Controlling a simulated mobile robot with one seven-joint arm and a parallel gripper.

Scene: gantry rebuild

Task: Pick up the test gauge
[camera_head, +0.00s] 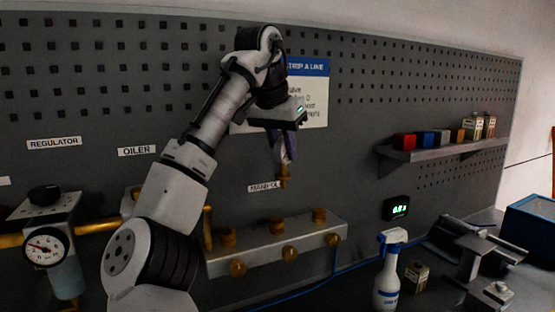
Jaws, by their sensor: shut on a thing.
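My arm reaches up across the middle, and my gripper (283,140) is in front of the pegboard, pointing down. It is shut on what appears to be the test gauge, a small part with a brass stem (284,178) hanging below the fingers. Its dial face does not show clearly, and the fingers hide part of it. The stem is in the air above the metal manifold block (262,256) with its brass fittings, with a visible gap between them. A different round dial gauge (46,246) is fixed on the regulator at the left.
The pegboard (420,75) stands behind, with a sign (312,98). A shelf (445,147) with several small boxes is at the right. A spray bottle (388,275), small can (416,278), vise (470,250), digital display (396,208) and blue box (530,228) are at the right.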

